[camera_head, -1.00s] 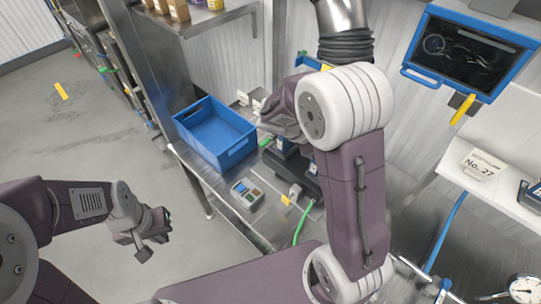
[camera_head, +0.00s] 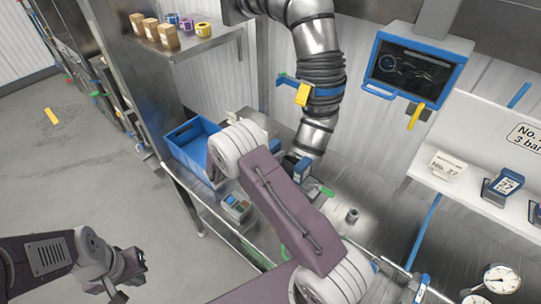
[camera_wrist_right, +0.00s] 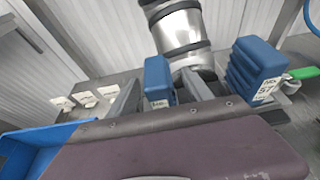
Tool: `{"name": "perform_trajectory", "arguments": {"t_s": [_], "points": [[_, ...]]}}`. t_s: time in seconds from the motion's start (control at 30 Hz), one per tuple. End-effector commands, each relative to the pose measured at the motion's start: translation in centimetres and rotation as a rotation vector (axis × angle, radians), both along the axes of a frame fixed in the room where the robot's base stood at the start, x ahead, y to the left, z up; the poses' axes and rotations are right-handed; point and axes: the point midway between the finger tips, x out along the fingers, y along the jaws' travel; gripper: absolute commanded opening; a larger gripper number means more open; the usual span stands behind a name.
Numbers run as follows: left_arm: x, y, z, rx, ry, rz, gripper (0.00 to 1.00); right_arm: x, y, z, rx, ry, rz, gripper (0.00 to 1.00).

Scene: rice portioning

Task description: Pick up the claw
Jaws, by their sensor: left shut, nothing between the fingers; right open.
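I cannot surely pick out a claw in either view. In the right wrist view my right gripper (camera_wrist_right: 160,94) is open. Its two grey fingers stand on either side of a blue block with a white label (camera_wrist_right: 157,80) in the picture; I cannot tell whether they touch it. A stack of blue pieces marked 57 (camera_wrist_right: 256,66), with a green part beside it, stands to the right. In the head view my right gripper is hidden behind my right arm's white joint. My left gripper (camera_head: 130,268) is shut and empty at the lower left, over the floor.
A blue crate (camera_head: 186,143) stands at the bench's left end, and a small keypad device (camera_head: 236,205) lies near the front edge. A ribbed steel duct (camera_head: 318,85) comes down behind my right arm. A screen (camera_head: 415,68) hangs above the white shelf (camera_head: 455,200).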

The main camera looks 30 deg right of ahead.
Motion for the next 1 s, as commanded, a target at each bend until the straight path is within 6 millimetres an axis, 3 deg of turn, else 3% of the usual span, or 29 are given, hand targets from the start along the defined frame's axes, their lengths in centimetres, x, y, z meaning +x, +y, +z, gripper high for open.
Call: {"name": "perform_trajectory", "arguments": {"t_s": [0.1, 0.2, 0.47, 0.7, 1.0], "points": [[0.0, 0.0, 1.8, 0.0, -0.001, 0.0, 0.0, 0.7, -2.1, -0.4, -0.001, 0.003, -0.006, 0.59], [0.0, 0.0, 1.9, 0.0, -0.001, 0.0, 0.0, 1.3, -3.3, -1.2, 0.001, 0.0, -0.005, 0.59], [0.0, 0.0, 1.9, 0.0, 0.0, 0.0, 0.0, 1.6, -3.8, -1.6, 0.0, 0.0, -0.002, 0.59], [0.0, 0.0, 1.9, 0.0, 0.0, 0.0, 0.0, 1.6, -3.8, -1.6, 0.0, 0.0, -0.002, 0.0], [0.0, 0.0, 1.9, 0.0, -0.001, 0.0, 0.0, 1.6, -3.8, -1.6, 0.0, 0.0, -0.002, 0.0]]}}
